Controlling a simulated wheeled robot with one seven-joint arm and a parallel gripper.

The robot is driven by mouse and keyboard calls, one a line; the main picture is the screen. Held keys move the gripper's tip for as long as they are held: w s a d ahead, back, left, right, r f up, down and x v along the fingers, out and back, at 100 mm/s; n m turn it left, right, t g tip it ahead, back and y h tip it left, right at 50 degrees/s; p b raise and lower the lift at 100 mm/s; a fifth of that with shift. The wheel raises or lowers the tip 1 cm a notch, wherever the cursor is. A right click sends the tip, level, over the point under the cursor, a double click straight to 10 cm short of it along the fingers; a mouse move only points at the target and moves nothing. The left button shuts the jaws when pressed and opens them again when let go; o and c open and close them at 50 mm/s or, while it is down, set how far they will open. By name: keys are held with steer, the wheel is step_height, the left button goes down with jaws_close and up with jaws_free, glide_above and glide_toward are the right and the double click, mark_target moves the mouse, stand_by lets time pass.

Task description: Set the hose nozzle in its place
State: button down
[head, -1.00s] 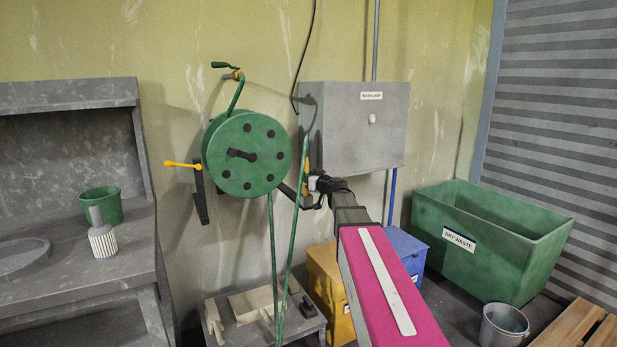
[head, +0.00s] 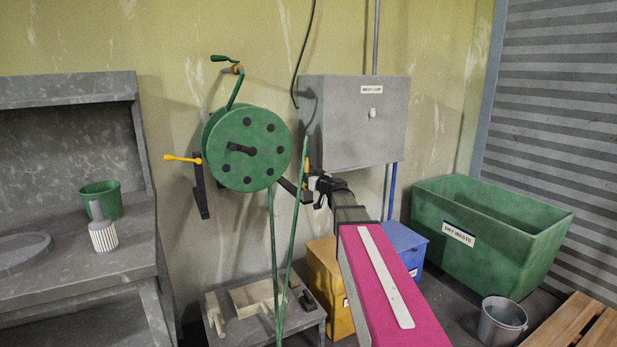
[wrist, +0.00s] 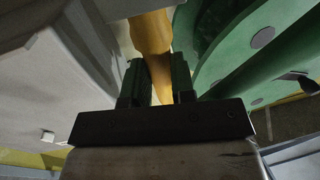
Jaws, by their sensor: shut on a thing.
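My gripper (wrist: 158,92) is shut on the yellow-orange hose nozzle (wrist: 152,40), seen between its fingers in the wrist view. In the head view, my gripper (head: 314,186) is just right of the green hose reel (head: 247,150), in front of the wall below the grey box. Only a small orange part of the nozzle (head: 307,166) shows there. The green hose (head: 291,245) hangs from the reel and rises to the nozzle. A dark bracket arm (head: 289,187) sticks out at the reel's lower right, close to the nozzle. I cannot tell whether they touch.
The grey wall box (head: 350,130) is just behind and right of my gripper. A yellow-tipped lever (head: 182,158) is left of the reel. Below stand a low table (head: 230,333), a yellow bin (head: 325,285) and a blue bin (head: 405,245). A green waste bin (head: 490,235) is at right.

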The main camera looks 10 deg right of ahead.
steer(key=shift+f, duration=0.35)
steer(key=c, duration=0.9)
jaws_free()
steer(key=v, duration=1)
steer(key=shift+s+d, duration=0.15)
steer(key=shift+s, duration=0.2)
